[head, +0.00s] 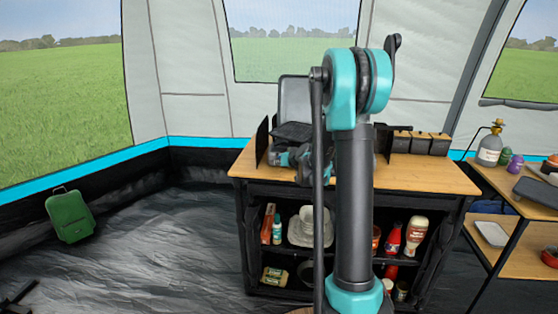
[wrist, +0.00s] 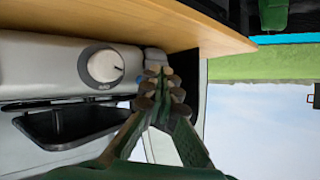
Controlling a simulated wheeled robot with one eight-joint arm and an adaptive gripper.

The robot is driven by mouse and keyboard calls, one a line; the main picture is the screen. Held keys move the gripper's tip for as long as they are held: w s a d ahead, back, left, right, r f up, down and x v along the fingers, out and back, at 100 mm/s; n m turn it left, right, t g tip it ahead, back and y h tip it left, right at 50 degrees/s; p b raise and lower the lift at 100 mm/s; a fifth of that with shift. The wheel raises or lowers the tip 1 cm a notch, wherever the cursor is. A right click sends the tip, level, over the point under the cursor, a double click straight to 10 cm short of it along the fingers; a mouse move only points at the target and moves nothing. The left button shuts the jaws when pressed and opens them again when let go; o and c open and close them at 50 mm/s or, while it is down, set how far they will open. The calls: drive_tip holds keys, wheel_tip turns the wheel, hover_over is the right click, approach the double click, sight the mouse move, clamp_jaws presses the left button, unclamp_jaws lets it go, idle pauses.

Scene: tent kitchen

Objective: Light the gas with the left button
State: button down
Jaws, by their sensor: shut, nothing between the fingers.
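The gas stove (head: 293,104) stands on the wooden counter with its lid raised; my arm hides its right part in the head view. In the wrist view, which is upside down, its grey front panel (wrist: 45,55) carries a round white knob (wrist: 103,66) with a dark mark. I cannot tell whether this is the left button. My gripper (wrist: 160,78) is shut and empty, its tips to the right of the knob, close to a small grey part (wrist: 155,58) at the panel's end. Contact cannot be told. In the head view, my gripper is by the stove front, partly hidden.
The wooden counter (head: 440,178) has dark boxes (head: 420,143) at its right. Shelves below hold bottles and dishes. A side table (head: 480,180) with a gas lamp (head: 490,148) stands at the right. A green suitcase (head: 70,216) is on the floor at left, with free floor between.

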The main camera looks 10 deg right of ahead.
drive_tip(key=shift+w, duration=0.15)
idle(0.4)
drive_tip(key=shift+w+d, duration=0.15)
drive_tip(key=shift+w, duration=0.15)
drive_tip(key=shift+w+d, duration=0.1)
drive_tip(key=shift+w, duration=0.25)
idle(0.7)
drive_tip(key=shift+s, duration=0.15)
drive_tip(key=shift+s+a, duration=0.25)
drive_tip(key=shift+s, duration=0.4)
drive_tip(key=shift+s+a, duration=0.25)
drive_tip(key=shift+s, duration=0.55)
drive_tip(key=shift+s+a, duration=0.25)
drive_tip(key=shift+s, duration=0.55)
drive_tip(key=shift+s+a, duration=0.25)
drive_tip(key=shift+s, duration=0.55)
